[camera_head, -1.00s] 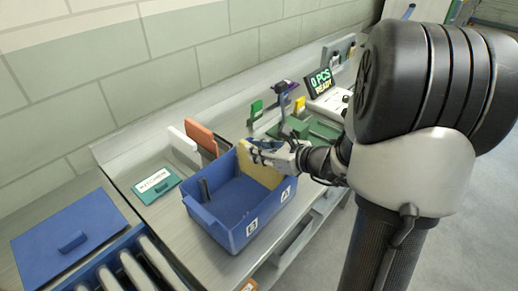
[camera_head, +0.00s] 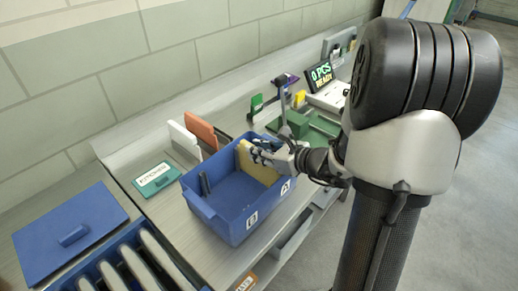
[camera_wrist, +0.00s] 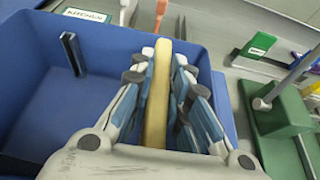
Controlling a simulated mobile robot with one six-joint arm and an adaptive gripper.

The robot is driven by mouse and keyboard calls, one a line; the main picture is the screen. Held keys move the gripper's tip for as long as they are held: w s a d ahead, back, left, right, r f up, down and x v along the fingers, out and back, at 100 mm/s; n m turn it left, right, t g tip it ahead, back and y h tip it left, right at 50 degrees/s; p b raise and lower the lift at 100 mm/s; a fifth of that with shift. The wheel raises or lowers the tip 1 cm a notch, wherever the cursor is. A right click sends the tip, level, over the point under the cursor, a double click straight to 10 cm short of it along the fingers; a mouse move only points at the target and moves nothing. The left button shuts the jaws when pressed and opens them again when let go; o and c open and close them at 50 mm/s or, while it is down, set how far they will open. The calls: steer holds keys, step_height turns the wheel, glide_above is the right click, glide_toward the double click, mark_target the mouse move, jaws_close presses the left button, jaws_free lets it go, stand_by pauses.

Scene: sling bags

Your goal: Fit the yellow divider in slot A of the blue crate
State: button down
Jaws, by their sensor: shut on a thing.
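The blue crate (camera_head: 217,221) stands on the bench, with labels B (camera_head: 252,219) and A (camera_head: 285,188) on its front wall. My gripper (camera_head: 262,153) is shut on the yellow divider (camera_head: 257,170) at the crate's A end. In the wrist view the divider (camera_wrist: 157,95) stands on edge between the fingers (camera_wrist: 160,90), inside the crate's walls. A dark slotted rib (camera_wrist: 72,54) shows on the crate wall to the left, apart from the divider. The divider's lower edge and slot A's ribs are hidden, so seating cannot be told.
A white panel (camera_head: 184,138) and an orange panel (camera_head: 202,131) stand behind the crate. A green fixture (camera_head: 312,135) stands close on the right. A blue lid (camera_head: 72,235) lies far left.

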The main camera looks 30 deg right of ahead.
steer(key=shift+f, duration=0.55)
steer(key=c, duration=1.4)
jaws_free()
steer(key=shift+c, duration=0.2)
steer(key=shift+s, duration=0.1)
steer(key=v, duration=1.2)
